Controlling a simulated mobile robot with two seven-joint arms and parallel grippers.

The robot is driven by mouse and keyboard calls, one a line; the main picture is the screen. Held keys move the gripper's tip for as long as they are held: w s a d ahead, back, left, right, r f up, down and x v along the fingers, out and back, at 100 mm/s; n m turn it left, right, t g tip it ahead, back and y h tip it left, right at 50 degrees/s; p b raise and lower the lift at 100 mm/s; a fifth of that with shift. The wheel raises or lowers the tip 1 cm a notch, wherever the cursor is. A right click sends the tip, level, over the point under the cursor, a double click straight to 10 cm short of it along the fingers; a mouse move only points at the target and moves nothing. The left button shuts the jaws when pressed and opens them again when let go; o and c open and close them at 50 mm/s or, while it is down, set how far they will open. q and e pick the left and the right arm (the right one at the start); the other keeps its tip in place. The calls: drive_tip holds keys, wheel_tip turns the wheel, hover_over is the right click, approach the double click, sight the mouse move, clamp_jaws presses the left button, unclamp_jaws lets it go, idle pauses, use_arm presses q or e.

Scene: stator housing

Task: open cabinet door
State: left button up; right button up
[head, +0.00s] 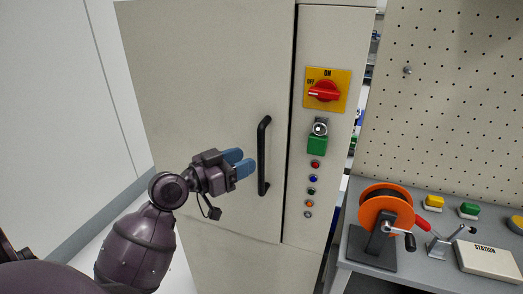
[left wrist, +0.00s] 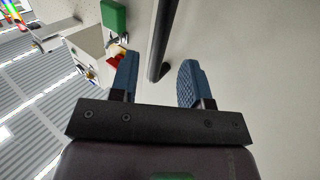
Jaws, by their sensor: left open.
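The cabinet door (head: 205,80) is a tall beige panel that stands closed against the control strip at its right. A black vertical bar handle (head: 263,158) is fixed near its right edge. My left gripper (head: 243,163) is open, with blue fingers, just left of the handle in the head view. In the left wrist view the handle (left wrist: 160,45) lies ahead of the fingers, its near end reaching the gap between the open fingertips (left wrist: 158,72). I cannot tell whether a finger touches it. My right gripper is not in view.
The control strip has a red rotary switch (head: 324,91) on a yellow plate, a green block (head: 317,145) and several small buttons. At right, a grey workbench (head: 345,280) holds an orange reel (head: 386,212) and a station box (head: 490,261). A pegboard (head: 455,100) stands behind.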

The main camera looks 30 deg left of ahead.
use_arm(q)
drive_tip(key=shift+p+x, duration=0.55)
drive_tip(key=shift+x, duration=2.4)
clamp_jaws()
